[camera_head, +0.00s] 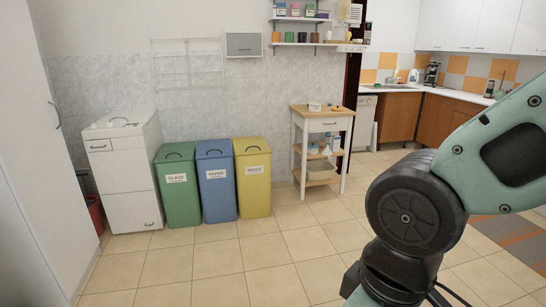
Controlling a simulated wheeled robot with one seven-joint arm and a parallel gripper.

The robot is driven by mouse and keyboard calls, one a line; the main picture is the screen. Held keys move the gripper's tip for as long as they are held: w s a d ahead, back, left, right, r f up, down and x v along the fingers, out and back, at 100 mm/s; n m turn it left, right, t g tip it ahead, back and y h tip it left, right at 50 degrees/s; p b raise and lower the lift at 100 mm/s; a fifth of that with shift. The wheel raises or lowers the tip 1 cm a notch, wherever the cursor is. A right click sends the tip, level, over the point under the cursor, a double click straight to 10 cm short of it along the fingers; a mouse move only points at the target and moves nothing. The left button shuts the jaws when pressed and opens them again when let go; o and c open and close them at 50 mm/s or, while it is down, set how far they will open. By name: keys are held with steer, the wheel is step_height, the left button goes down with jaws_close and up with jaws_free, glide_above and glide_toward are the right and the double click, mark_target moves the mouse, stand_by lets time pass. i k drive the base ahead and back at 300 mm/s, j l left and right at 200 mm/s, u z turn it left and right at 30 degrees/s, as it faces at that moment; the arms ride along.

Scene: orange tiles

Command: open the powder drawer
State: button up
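A white cabinet-like appliance (128,180) stands against the tiled wall at the left. Its upper left front has a small panel or drawer front (99,146) with a dark handle, which looks flush with the front. My arm fills the right foreground, well away from the appliance. My gripper is out of view.
Green (178,190), blue (217,187) and yellow (253,185) bins stand right of the appliance. A white trolley (324,128) with a drawer stands further right. A tall white cabinet (45,140) borders the left, with a red bucket (95,212) behind it. The tiled floor ahead is clear.

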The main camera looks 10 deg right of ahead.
mark_target(100, 145)
steer(key=i+l+z, duration=0.1)
steer(key=i+z, duration=0.4)
steer(key=i, duration=1.45)
steer(key=i+u, duration=0.1)
steer(key=i, duration=0.7)
steer(key=i+l, duration=0.15)
steer(key=i, duration=0.65)
steer(key=i+l+u, duration=0.15)
steer(key=i, duration=0.65)
steer(key=u, duration=2.55)
steer(key=i+u, duration=0.25)
steer(key=i, duration=2.85)
